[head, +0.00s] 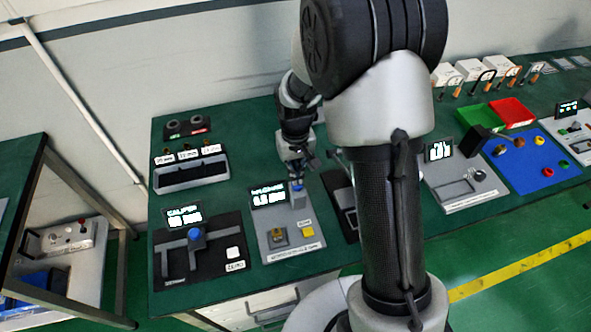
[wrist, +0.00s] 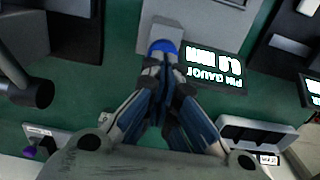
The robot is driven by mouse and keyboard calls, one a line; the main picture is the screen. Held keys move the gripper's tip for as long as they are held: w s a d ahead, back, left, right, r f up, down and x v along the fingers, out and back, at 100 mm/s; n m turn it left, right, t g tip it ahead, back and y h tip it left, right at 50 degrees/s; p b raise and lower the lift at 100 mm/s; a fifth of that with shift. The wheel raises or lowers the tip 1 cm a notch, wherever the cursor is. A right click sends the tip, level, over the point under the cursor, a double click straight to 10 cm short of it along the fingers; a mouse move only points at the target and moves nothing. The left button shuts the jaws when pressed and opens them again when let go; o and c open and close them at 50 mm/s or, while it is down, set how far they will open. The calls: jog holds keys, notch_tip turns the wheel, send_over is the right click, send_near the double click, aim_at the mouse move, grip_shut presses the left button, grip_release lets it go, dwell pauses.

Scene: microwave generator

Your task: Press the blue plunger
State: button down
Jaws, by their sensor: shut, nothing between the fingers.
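The blue plunger (head: 297,187) sits on top of a grey block on the pin gauge station (head: 277,240), beside its lit display (head: 268,194). In the wrist view the plunger's blue round top (wrist: 163,46) shows just beyond the fingertips, with the display (wrist: 215,68) upside down to its right. My gripper (head: 296,176) is shut and empty, pointing down above the plunger. In the wrist view the closed fingertips (wrist: 160,62) overlap the plunger's near edge. I cannot tell whether they touch it.
A caliper station (head: 215,258) with its own blue knob (head: 195,235) stands to the left. A grey bin (head: 188,174) stands behind it. My arm hides part of the bench on the right, where a blue panel (head: 520,165) and a red tray (head: 510,111) show.

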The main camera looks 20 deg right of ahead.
notch_tip(320, 180, up, 14)
jog(key=p, duration=0.5)
jog(key=shift+r, duration=0.1)
dwell(1.0)
jog(key=s+r+t+b, duration=0.35)
jog(key=s+r, duration=0.65)
jog(key=s, duration=0.5)
jog(key=s+t+b, duration=0.1)
jog(key=s, duration=0.7)
jog(key=shift+s+f+b, duration=0.2)
jog(key=shift+f+b, duration=0.15)
jog(key=shift+f, duration=0.05)
